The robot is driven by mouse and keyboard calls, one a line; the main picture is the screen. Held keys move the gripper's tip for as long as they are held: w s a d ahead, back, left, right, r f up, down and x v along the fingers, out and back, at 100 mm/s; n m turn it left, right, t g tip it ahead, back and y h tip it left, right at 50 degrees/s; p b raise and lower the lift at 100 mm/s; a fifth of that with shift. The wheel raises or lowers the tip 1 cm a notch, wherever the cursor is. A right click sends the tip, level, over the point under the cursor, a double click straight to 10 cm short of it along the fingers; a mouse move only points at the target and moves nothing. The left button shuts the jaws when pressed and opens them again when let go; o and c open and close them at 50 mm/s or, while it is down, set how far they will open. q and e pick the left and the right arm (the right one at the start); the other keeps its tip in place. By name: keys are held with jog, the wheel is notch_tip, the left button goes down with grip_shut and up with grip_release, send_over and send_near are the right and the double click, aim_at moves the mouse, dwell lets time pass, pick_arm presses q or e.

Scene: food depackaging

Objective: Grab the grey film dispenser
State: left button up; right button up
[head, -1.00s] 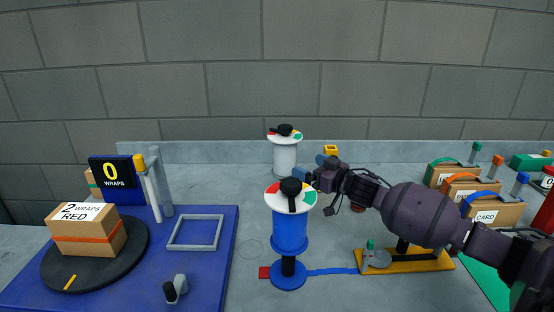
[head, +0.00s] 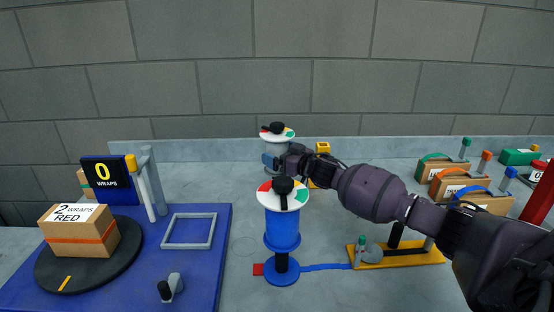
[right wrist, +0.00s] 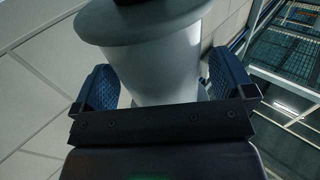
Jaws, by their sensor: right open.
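The grey film dispenser (head: 277,144) stands upright at the back of the table, with a white disc on top that has coloured sectors and a black knob. My right gripper (head: 269,160) is at its body in the head view, just under the disc. In the right wrist view the grey dispenser (right wrist: 158,72) stands between the two blue fingers of the open right gripper (right wrist: 160,88). Contact between fingers and body cannot be made out. My left gripper is not in view.
A blue film dispenser (head: 282,232) stands in front of the grey one, close to my right arm. A yellow-based tool (head: 398,257) lies below the arm. At left, a blue board (head: 203,273) holds a turntable with a box (head: 78,231). Several cartons stand at right.

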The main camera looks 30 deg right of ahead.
jog(key=shift+w+a, duration=0.15)
jog(key=shift+w, duration=0.35)
jog(key=shift+c, duration=0.2)
jog(key=c, duration=1)
jog(key=shift+r, duration=0.1)
